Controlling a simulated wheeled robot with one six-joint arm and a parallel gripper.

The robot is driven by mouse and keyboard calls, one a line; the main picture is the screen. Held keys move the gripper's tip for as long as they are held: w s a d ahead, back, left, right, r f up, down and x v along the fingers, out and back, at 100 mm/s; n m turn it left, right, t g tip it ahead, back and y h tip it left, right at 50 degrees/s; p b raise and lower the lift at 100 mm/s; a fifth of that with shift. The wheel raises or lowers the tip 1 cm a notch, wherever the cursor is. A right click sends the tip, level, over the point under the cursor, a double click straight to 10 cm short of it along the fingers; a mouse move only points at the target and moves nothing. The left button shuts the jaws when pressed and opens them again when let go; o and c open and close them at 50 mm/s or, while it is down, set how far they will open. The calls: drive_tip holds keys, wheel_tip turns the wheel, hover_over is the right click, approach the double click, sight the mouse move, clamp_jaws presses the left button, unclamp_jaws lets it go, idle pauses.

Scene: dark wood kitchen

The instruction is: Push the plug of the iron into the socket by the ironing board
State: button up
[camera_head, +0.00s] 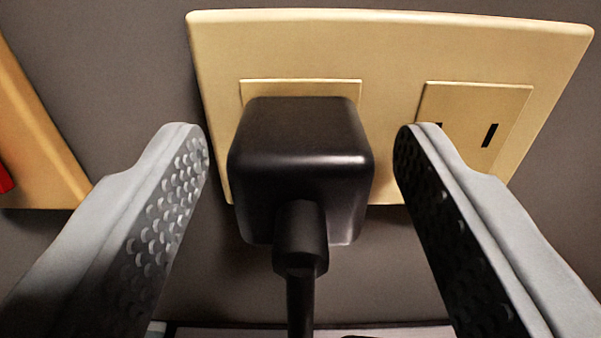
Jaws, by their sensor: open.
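The black plug (300,150) of the iron sits against the left outlet of the cream socket plate (390,45) on the wall. Its prongs are hidden, and no gap shows between its far side and the outlet. Its black cord (300,300) runs down out of the picture. My gripper (305,130) is open, with one grey finger on each side of the plug. Gaps show between both fingers and the plug. The iron and the ironing board cannot be made out.
The right outlet (470,115) of the plate is empty, with dark slots, partly behind my right finger. Another yellowish plate (35,130) with a red part is at the left edge. A pale surface edge (400,331) shows at the bottom. The grey wall around is bare.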

drive_tip(key=shift+s, duration=0.1)
drive_tip(key=s, duration=1.7)
drive_tip(key=shift+s, duration=0.15)
drive_tip(key=s+r, duration=0.4)
drive_tip(key=s, duration=0.8)
drive_tip(key=s+r, duration=0.4)
drive_tip(key=s, duration=0.7)
drive_tip(key=s+r, duration=0.4)
drive_tip(key=s, duration=0.8)
drive_tip(key=shift+s+g, duration=0.3)
drive_tip(key=shift+s, duration=0.05)
